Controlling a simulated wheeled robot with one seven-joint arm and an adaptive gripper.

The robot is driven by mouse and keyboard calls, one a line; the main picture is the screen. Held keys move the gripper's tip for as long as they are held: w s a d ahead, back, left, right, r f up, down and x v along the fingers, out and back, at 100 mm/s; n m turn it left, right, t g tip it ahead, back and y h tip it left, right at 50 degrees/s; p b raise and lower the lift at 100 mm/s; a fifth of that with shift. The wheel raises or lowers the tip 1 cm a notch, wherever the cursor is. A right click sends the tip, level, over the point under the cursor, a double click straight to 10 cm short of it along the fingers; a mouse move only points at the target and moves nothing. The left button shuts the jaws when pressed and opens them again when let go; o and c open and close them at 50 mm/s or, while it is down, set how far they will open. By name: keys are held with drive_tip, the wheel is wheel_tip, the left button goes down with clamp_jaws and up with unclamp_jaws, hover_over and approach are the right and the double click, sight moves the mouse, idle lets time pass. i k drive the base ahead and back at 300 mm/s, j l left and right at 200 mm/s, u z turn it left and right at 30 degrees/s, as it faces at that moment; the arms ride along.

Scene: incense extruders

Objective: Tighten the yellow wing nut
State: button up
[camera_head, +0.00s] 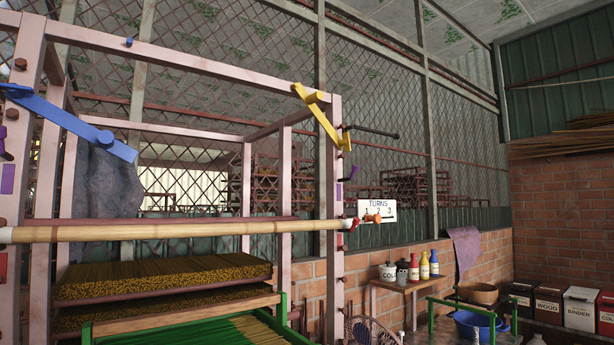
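A yellow wing-shaped bar with a short nub, which looks like the yellow wing nut (320,117), sits on the upper part of the right front post of a pale pink frame (335,190). It slants from upper left to lower right. How tight it is cannot be told from here. A similar blue bar (70,122) is on the left front post, also slanting down to the right. A white sign (377,208) reading TURNS 1 2 3 is beside the right post, with an orange knob in front of it. My gripper is not in view.
A wooden roller (170,230) crosses the frame's front below the yellow bar. A dark rod (372,131) sticks out right of the post. Trays of incense sticks (160,278) fill the frame's lower part. Bottles stand on a small table (400,284) at right.

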sight(345, 143)
drive_tip(key=i+l+u, duration=0.2)
drive_tip(key=i, duration=0.35)
drive_tip(key=u, duration=1.45)
drive_tip(key=z, duration=0.2)
